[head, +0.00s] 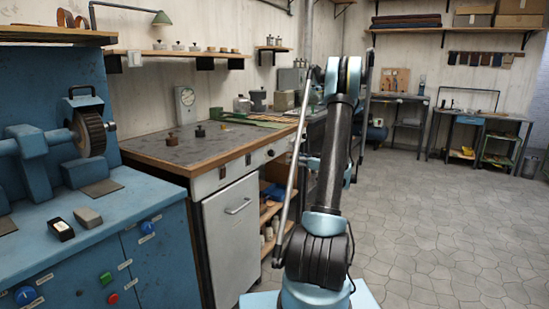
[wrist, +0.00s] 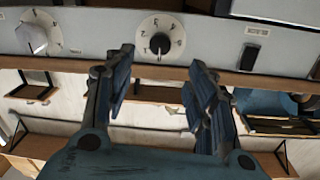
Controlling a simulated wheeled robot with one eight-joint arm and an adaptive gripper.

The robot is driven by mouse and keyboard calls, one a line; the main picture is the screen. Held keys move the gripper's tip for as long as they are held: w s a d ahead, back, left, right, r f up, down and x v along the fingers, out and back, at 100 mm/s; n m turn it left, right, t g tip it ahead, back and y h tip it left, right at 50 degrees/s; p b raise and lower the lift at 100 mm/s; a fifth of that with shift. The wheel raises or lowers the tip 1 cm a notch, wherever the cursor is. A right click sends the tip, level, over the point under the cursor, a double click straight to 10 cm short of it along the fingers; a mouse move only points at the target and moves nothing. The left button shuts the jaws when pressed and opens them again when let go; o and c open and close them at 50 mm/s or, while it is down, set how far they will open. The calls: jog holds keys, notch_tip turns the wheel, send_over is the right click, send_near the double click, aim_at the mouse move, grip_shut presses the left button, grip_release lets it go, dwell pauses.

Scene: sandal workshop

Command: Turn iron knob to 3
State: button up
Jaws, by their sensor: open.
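A black knob (wrist: 159,44) sits on a round white dial with dark numerals, on a pale front panel at the top of the wrist view. It looks like the iron knob. The numerals and the pointer are too small to read for certain. My gripper (wrist: 161,60) is open and empty, with one dark blue finger on each side of the picture's middle. The knob shows above and between the fingertips, and I see no contact with it. In the head view my arm stands in the middle, and I cannot make out the gripper there.
A pale faceted knob (wrist: 34,38) and a black switch (wrist: 249,58) flank the dial. The wrist picture looks upside down. In the head view, a wood-edged cabinet (head: 230,213) and a blue machine bench (head: 165,265) stand at left. The tiled floor (head: 440,220) at right is clear.

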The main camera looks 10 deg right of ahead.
aim_at(274, 154)
jog(key=x, duration=1.1)
jog(key=shift+w+a, duration=0.25)
jog(key=c, duration=1.1)
